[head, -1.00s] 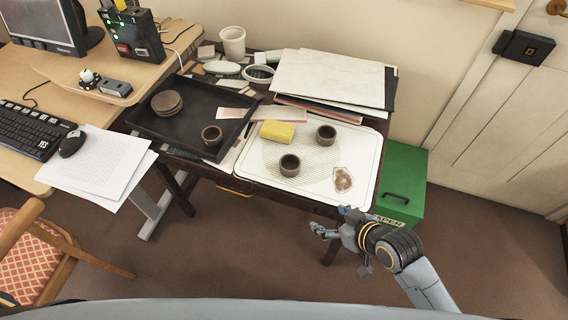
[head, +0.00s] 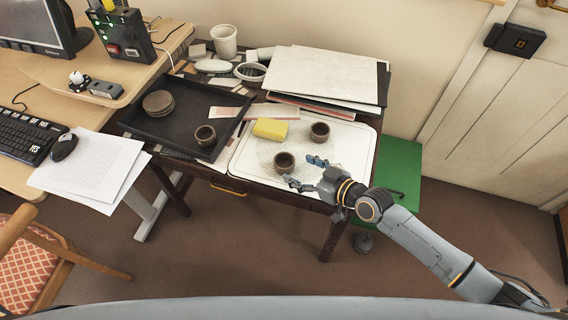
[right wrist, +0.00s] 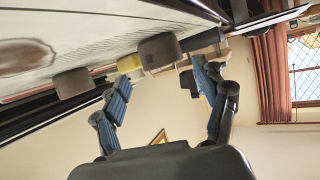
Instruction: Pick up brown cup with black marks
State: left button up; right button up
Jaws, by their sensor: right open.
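Two small brown cups stand upright on the white tray: a front cup (head: 284,162) and a back cup (head: 320,131). A third brown cup (head: 205,135) stands in the black tray. In the right wrist view my open fingers (right wrist: 160,75) point toward a brown cup (right wrist: 158,50), with another cup (right wrist: 72,82) to the left. My left gripper is out of view.
The white tray (head: 247,166) also holds a yellow sponge (head: 270,129) near the cups. The black tray (head: 165,128) with stacked brown dishes (head: 158,103) lies to the left. Papers (head: 322,75) are stacked behind. A green box (head: 402,165) stands right of the table.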

aim_at(292, 167)
jog(key=x, duration=0.6)
jog(key=shift+f, duration=0.35)
jog(key=shift+c, duration=0.2)
jog(key=c, duration=1.1)
